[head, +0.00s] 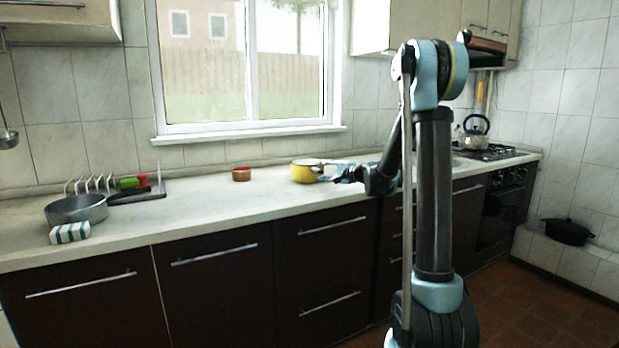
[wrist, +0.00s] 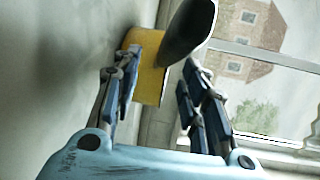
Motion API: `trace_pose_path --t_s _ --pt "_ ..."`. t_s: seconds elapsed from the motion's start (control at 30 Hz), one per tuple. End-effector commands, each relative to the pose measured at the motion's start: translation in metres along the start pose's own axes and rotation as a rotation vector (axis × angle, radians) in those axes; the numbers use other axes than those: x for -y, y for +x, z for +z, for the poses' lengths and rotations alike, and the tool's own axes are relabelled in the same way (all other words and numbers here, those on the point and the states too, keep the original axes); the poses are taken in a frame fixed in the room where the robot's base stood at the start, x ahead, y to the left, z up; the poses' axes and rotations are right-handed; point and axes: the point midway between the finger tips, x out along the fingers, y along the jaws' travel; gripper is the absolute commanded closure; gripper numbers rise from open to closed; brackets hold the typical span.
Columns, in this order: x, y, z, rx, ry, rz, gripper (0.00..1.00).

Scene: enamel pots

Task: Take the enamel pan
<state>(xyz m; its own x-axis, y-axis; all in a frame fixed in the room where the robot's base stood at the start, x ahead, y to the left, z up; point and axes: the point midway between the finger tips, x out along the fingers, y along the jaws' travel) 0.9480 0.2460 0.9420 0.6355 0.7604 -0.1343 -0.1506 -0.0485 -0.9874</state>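The yellow enamel pan (head: 305,173) sits on the pale countertop below the window. My gripper (head: 343,172) is at its right side, close to it, at about the same height. In the wrist view the yellow pan (wrist: 150,82) shows ahead of and between the fingers of my gripper (wrist: 163,62). A dark grey rounded part, which looks like its handle, rises above it. The fingers stand apart with nothing clearly held. The left finger overlaps the pan's edge in the picture. I cannot tell whether it touches.
A small red-brown pot (head: 241,174) stands left of the pan. A grey saucepan (head: 76,209), striped cloth (head: 70,233) and rack (head: 160,185) are at the left. A kettle (head: 473,132) is on the stove at the right. The counter (head: 200,205) in front is clear.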

Motion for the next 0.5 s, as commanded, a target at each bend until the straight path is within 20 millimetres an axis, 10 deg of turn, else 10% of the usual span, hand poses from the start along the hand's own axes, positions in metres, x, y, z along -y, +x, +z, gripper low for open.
trace_pose_path --t_s 0.5 --pt "0.002 0.050 0.007 0.001 0.001 0.000 0.60"
